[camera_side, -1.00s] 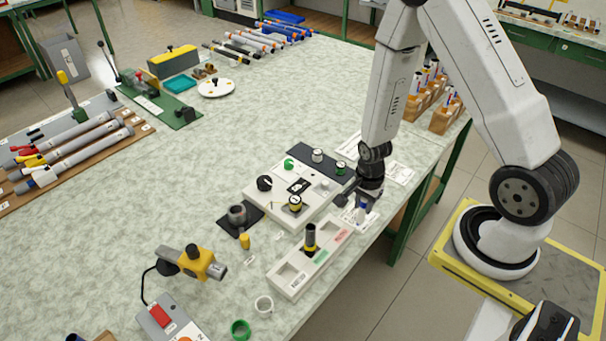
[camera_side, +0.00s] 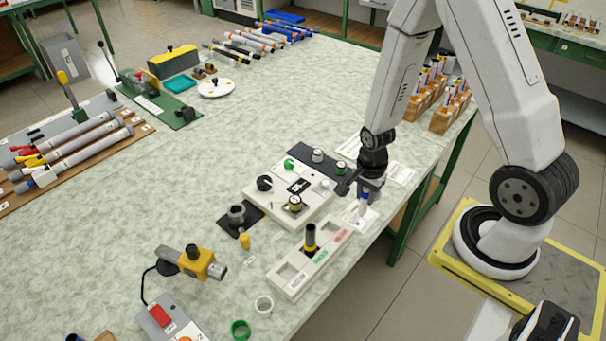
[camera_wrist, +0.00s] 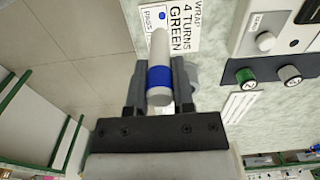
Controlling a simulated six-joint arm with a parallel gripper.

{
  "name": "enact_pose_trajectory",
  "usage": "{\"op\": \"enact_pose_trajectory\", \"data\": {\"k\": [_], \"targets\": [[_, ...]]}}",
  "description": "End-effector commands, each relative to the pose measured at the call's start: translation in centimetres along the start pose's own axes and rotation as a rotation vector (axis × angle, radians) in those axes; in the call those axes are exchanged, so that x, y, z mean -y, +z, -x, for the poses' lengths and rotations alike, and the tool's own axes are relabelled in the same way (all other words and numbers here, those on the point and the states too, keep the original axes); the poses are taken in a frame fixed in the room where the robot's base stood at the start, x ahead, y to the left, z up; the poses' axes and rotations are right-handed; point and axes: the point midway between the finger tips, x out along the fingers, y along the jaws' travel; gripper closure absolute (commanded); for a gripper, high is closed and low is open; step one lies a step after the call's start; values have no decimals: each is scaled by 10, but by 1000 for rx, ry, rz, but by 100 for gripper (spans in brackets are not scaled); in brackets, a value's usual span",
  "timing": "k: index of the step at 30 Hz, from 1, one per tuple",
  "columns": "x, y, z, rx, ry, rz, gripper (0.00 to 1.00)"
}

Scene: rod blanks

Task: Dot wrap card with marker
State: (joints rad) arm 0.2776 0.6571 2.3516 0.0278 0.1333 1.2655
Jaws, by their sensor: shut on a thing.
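My gripper (camera_side: 367,188) is shut on the marker (camera_side: 363,199), a white pen with a blue band. In the wrist view my gripper's two fingers (camera_wrist: 160,72) close on the marker (camera_wrist: 158,45) at its blue band. The wrap card (camera_wrist: 184,32) lies beyond the fingers and reads "WRAP 4 TURNS GREEN" and "PASS". A blue dot (camera_wrist: 162,15) shows beside the word PASS. In the side view the card (camera_side: 352,217) lies under the marker near the table edge. The marker looks raised off the card; its tip is hard to make out.
A white control panel (camera_side: 272,206) with knobs stands left of the card. A pale tray (camera_side: 290,278) holding a black-and-yellow rod (camera_side: 310,236) is in front. Wooden racks of markers (camera_side: 446,118) stand behind my arm. The table's right edge is close to the card.

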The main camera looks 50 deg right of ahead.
Motion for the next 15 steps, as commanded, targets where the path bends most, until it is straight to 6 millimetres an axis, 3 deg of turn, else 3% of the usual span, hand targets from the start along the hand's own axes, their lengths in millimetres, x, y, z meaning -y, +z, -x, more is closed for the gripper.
{"op": "enact_pose_trajectory", "data": {"k": [15], "targets": [[0, 0, 22, -1, -2, 0, 100]]}}
